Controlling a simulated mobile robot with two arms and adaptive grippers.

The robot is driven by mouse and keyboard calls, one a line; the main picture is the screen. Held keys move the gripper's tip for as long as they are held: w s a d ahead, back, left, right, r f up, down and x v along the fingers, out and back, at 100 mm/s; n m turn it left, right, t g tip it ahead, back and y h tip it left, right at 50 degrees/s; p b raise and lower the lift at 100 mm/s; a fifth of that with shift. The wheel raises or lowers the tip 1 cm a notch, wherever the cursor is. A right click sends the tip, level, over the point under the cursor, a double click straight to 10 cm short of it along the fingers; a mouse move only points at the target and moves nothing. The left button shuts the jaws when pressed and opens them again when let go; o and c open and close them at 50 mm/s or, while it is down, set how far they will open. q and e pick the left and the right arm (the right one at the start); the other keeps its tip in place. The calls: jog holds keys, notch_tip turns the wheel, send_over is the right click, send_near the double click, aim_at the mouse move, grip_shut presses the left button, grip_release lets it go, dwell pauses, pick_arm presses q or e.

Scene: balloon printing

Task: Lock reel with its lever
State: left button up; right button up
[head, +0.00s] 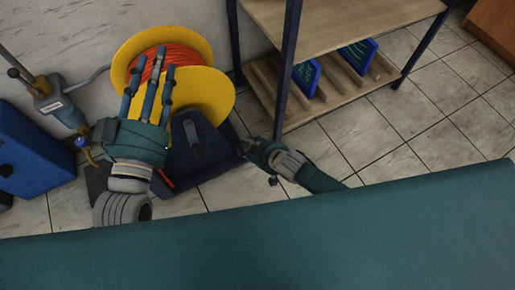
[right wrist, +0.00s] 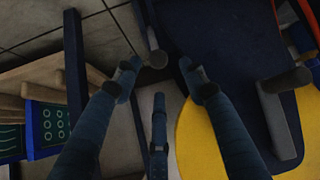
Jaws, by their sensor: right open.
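The yellow reel (head: 205,88) wound with orange filament (head: 180,60) stands on a dark blue holder (head: 205,155) in the head view. A grey upright part (head: 192,142) is on the holder's front. My left gripper (head: 151,82) has its fingers extended over the reel; whether they touch it is unclear. My right gripper (head: 246,148) is at the holder's right side. In the right wrist view its fingers (right wrist: 160,85) are spread open, with a grey lever (right wrist: 155,48) ending in a rounded knob between the two outer fingertips. The yellow flange (right wrist: 200,140) shows at right.
A shelf (head: 345,30) with a dark blue post stands right of the holder. Blue boards (head: 357,55) sit on its lower rack. A blue box (head: 30,155) and a metal arm-like device (head: 50,100) are at left. Tiled floor (head: 400,135) is open at right.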

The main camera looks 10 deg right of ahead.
jog(key=shift+v, duration=2.5)
jog(key=shift+w, duration=0.1)
